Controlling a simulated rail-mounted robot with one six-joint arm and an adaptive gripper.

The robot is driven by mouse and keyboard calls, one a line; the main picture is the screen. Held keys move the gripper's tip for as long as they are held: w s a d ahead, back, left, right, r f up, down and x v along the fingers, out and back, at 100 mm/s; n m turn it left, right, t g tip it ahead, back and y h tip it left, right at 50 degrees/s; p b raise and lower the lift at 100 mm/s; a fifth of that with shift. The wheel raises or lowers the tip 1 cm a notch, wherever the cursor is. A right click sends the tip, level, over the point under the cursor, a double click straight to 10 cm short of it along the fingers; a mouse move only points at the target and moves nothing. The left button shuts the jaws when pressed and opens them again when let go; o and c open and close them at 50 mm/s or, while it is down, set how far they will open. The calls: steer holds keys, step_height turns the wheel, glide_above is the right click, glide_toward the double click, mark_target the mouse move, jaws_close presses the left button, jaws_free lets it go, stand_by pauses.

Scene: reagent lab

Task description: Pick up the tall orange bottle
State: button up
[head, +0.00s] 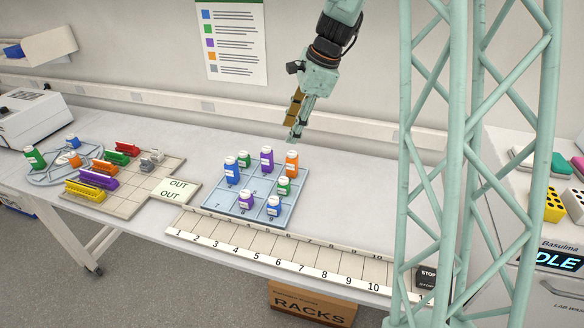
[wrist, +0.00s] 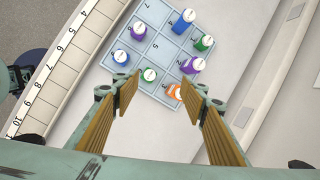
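The tall orange bottle (head: 292,163) with a white cap stands upright at the back right corner of the numbered blue-grey grid tray (head: 222,203). In the wrist view the orange bottle (wrist: 175,92) shows between the fingers, nearer the right one, which lies close to it in the picture. My gripper (head: 295,133) is above and behind that corner of the tray in the head view, apart from the bottle. In the wrist view my gripper (wrist: 160,86) is open, its two brown-padded fingers wide apart with nothing held.
A green bottle (head: 284,186) and a tall purple bottle (head: 266,159) stand near the orange one. Several other blue, green and purple bottles share the tray. A numbered rail strip (head: 290,262) runs in front. The bench behind the tray is clear.

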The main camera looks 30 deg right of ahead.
mark_target(292, 162)
steer(key=w+d+f+m+p, duration=0.1)
steer(key=w+d+f+m, duration=0.4)
steer(key=d+f, duration=0.4)
steer(key=shift+w+f+p, duration=0.3)
steer(key=shift+a, duration=0.1)
steer(key=shift+x, duration=4.25)
steer(key=shift+w+a+f, duration=0.1)
steer(key=shift+f, duration=0.05)
steer(key=shift+b+x, duration=0.35)
steer(key=shift+x, duration=2.1)
steer(key=shift+w, duration=0.1)
steer(key=shift+c, duration=0.7)
steer(key=c, duration=0.8)
